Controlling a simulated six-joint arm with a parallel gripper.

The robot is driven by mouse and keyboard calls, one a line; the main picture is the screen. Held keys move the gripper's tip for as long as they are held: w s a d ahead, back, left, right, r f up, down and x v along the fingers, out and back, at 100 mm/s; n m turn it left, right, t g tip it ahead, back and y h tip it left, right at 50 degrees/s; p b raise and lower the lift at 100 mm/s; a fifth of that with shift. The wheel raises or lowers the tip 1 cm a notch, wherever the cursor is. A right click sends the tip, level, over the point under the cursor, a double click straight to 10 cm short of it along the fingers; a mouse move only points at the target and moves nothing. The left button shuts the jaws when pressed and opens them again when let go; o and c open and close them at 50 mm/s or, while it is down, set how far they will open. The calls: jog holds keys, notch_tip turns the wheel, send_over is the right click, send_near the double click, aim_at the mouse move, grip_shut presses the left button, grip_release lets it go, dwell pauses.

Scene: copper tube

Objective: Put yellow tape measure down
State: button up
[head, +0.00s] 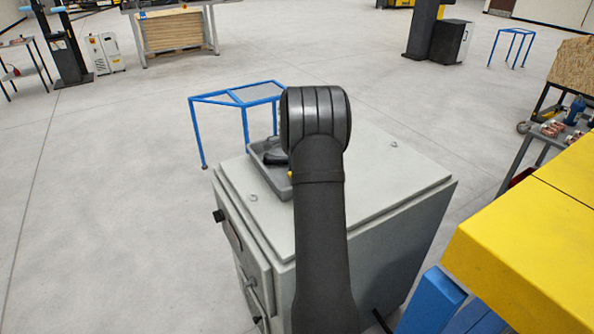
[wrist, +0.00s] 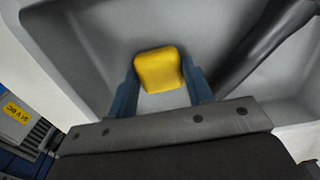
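The yellow tape measure (wrist: 159,69) sits between the two blue fingers of my gripper (wrist: 160,82) in the wrist view. The fingertips lie close against its left and right sides, and my gripper looks shut on it. It is over or in a grey tray (wrist: 85,40); I cannot tell whether it touches the tray floor. In the head view my arm hides the gripper and part of the tray (head: 284,188). Only a small yellow spot shows beside the arm there.
A dark handle-like object (wrist: 262,45) lies in the tray, right of the tape measure. The tray stands on a light grey cabinet (head: 385,190). A blue frame stand (head: 215,99) is behind it. A yellow-topped block (head: 530,245) is at the right. The cabinet top right of my arm is mostly clear.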

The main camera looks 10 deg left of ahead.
jog(key=o, duration=0.4)
jog(key=shift+c, duration=0.2)
jog(key=shift+r, duration=0.1)
notch_tip(320, 180, up, 12)
dwell(0.4)
notch_tip(320, 180, down, 12)
jog(key=shift+f, duration=0.15)
jog(key=shift+r, duration=2.15)
